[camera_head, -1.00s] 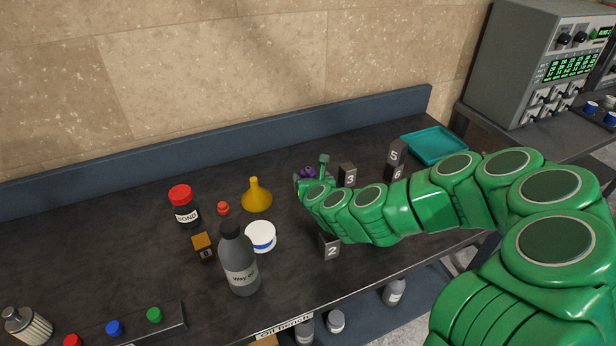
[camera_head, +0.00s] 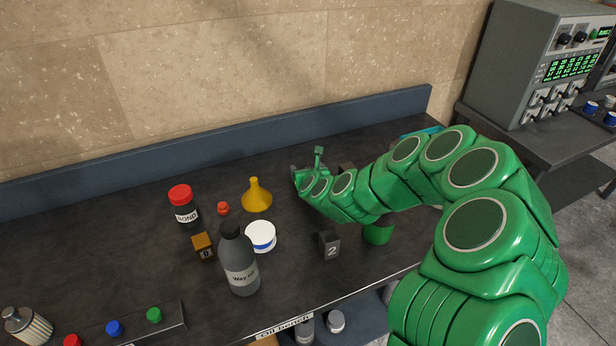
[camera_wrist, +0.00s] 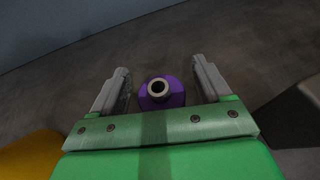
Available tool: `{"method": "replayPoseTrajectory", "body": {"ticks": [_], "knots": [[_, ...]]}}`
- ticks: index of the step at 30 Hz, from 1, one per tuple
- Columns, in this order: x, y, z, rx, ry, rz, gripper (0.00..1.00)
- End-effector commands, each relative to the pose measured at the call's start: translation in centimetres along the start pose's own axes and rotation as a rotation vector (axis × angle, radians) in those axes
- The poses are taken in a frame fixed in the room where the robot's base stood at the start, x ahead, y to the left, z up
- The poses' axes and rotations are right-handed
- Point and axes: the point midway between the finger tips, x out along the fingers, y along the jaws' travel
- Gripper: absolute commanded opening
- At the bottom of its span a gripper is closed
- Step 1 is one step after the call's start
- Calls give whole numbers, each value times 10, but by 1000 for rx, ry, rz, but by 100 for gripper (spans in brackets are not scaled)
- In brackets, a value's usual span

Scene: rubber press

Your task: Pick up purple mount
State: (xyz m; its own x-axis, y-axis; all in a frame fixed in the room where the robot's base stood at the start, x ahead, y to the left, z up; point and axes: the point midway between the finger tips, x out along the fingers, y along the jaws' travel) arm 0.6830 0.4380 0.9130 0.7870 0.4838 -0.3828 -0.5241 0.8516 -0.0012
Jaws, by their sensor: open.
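The purple mount (camera_wrist: 163,93) stands on the dark bench top in the wrist view, with a pale metal ring and dark hole at its top. My gripper (camera_wrist: 160,82) is open, with one grey finger on each side of the mount and a visible gap to both. In the head view my gripper (camera_head: 297,172) is low over the back middle of the bench, and my green arm hides the mount there.
A yellow funnel (camera_head: 257,196) stands left of my gripper. A block marked 2 (camera_head: 330,244), a white tape roll (camera_head: 260,236) and a grey bottle (camera_head: 239,262) stand nearer the front. A green thing (camera_head: 378,232) is beneath my arm. A teal tray is mostly hidden.

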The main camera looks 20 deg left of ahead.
Motion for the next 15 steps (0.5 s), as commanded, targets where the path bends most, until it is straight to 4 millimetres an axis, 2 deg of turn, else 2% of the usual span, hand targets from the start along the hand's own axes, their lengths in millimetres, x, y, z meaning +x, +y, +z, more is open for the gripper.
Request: {"method": "replayPoseTrajectory", "body": {"ticks": [10, 15], "knots": [[3, 0, 0, 1, 0, 1, 76], [3, 0, 0, 1, 0, 1, 50]]}}
